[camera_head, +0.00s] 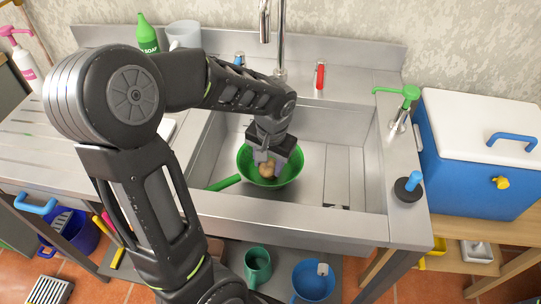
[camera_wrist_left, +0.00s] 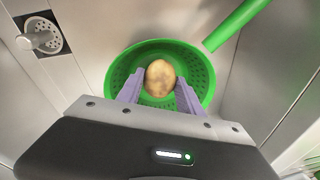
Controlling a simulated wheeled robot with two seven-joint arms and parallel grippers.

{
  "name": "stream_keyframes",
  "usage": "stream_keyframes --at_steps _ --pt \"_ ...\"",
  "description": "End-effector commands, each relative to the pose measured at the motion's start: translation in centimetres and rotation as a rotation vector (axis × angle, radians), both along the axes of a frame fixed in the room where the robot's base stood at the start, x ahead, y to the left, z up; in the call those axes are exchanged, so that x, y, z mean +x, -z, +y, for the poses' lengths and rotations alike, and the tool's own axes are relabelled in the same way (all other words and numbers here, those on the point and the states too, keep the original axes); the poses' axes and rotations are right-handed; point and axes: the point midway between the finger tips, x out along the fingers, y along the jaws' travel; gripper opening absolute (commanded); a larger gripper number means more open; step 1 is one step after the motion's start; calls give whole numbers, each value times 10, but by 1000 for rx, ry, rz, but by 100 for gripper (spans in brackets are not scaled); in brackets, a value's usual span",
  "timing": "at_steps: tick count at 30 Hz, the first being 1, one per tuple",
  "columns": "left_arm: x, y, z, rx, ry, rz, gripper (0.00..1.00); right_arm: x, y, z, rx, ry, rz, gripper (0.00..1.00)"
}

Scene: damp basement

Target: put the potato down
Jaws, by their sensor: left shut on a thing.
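The potato (camera_head: 266,170) is brown and oval. It also shows in the left wrist view (camera_wrist_left: 159,78), between the two pale purple fingers of my left gripper (camera_wrist_left: 160,92). My left gripper (camera_head: 266,160) is shut on the potato and points down over a green colander (camera_head: 290,174) with a long handle, in the sink. In the wrist view the perforated colander (camera_wrist_left: 205,85) lies around and behind the potato. I cannot tell whether the potato touches the colander's bottom. My right gripper is not in view.
The steel sink (camera_head: 345,170) has high walls, a tap (camera_head: 279,40) at the back and free floor right of the colander. A blue cooler (camera_head: 475,165) stands at the right. A green soap bottle (camera_head: 147,35) stands at the back left. The drain (camera_wrist_left: 42,36) shows in the wrist view.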

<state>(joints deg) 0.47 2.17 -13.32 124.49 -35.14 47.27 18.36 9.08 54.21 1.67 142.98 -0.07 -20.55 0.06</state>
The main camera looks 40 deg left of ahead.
Motion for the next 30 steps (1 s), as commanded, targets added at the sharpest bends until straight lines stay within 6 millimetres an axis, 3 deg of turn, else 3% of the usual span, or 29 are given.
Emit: stream_keyframes --at_steps 6,9,22,23,30 --pt "31 -1 17 1 -1 1 1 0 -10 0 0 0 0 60" --pt "28 11 16 0 1 2 1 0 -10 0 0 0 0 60" --pt "28 18 16 0 1 0 1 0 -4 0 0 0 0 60" --pt "28 17 16 0 1 0 45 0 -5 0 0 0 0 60" --pt "28 16 16 0 1 0 64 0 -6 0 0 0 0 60"
